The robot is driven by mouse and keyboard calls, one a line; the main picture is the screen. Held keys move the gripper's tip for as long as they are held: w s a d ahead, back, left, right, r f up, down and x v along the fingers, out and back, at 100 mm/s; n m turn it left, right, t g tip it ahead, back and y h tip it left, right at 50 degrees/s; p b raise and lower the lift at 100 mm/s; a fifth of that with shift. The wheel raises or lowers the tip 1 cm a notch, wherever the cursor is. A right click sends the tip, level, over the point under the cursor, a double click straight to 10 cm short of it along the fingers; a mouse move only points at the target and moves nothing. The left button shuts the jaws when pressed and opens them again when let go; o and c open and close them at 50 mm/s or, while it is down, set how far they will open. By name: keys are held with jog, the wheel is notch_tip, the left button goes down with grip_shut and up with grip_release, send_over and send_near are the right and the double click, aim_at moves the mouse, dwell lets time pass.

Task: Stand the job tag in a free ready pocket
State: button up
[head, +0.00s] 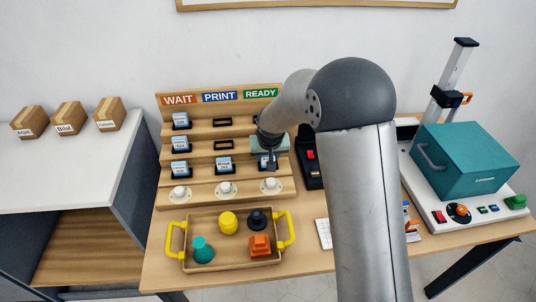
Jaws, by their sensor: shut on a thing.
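The wooden board (205,133) has columns headed WAIT (179,99), PRINT (220,97) and READY (261,93). My gripper (268,158) points down at the lowest row of the READY column. It is shut on a job tag (264,162), which shows as a small pale patch at that row's dark pocket. I cannot tell whether the tag is seated in the pocket or just above it. My wrist and arm hide much of the middle and upper READY rows. Tags stand in the WAIT column (180,143) and in the lowest PRINT pocket (224,163); the two upper PRINT pockets (222,121) look empty.
White knobs (225,188) line the board's front ledge. A yellow-handled tray (212,264) with coloured pieces lies in front. A teal-lidded machine (468,160) stands right, beyond my arm. Small boxes (69,118) sit on the left white counter (60,170).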

jog(key=shift+f, duration=0.1)
jog(key=o, duration=1)
jog(key=shift+s+r, duration=0.1)
jog(key=shift+r, duration=0.45)
jog(key=a+v, duration=0.1)
jog(key=v, duration=1)
jog(key=s+d+g, duration=0.1)
jog(key=s+d, duration=0.4)
jog(key=s, duration=0.5)
jog(key=s+d+m+g, duration=0.1)
jog(key=s+d, duration=0.5)
jog(key=s, duration=0.4)
jog(key=s+d+g, duration=0.2)
jog(key=s+d, duration=0.4)
jog(key=s, duration=0.4)
jog(key=shift+s+f+m, duration=0.2)
jog(key=shift+f+m, duration=0.1)
jog(key=shift+f, duration=0.1)
